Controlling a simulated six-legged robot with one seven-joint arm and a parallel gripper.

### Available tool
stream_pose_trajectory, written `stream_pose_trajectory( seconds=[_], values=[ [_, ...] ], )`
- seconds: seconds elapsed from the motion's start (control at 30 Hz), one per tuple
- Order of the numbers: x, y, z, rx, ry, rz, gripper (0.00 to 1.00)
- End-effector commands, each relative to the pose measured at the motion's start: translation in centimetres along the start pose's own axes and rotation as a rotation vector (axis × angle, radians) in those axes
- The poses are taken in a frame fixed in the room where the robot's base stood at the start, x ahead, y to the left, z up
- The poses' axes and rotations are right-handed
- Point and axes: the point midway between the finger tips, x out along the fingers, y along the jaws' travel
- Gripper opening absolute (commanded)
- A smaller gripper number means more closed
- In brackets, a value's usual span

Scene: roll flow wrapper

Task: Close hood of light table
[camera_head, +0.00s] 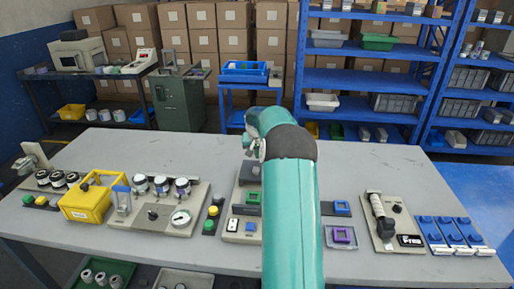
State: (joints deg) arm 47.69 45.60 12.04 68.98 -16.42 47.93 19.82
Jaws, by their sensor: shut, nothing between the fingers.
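The light table (231,233) appears to be the pale-based unit at the middle of the bench, partly hidden by my arm. A dark grey part, probably its hood (250,172), stands at the back of the base; its exact angle is hard to tell. A green square and a small blue block sit on the base in front of it. My gripper (249,146) shows only as a small grey part at the end of my teal arm, above and behind the dark part. It is shut and empty. I cannot tell whether it touches the hood.
The rear bench is clear.

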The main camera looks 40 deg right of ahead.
Motion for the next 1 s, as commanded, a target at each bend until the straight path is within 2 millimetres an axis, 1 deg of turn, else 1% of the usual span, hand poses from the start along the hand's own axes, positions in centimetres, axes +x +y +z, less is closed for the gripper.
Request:
stream_pose_trajectory(
  seconds=[0.03,0.1,0.13,0.2,0.5,0.63,1.0],
  values=[
    [0.9,-0.1,0.0,0.000,-0.003,-0.001,0.00],
    [2.0,-0.1,0.0,0.001,-0.003,-0.001,0.00],
    [2.2,-0.1,0.1,0.000,-0.002,-0.001,0.00],
    [1.6,-0.1,0.7,-0.001,0.000,0.000,0.00],
    [0.8,-0.3,3.2,0.000,-0.001,0.000,0.00],
    [0.6,-0.3,3.5,0.000,0.000,0.000,0.00],
    [0.6,-0.3,3.6,0.000,0.000,0.000,0.00]
  ],
)
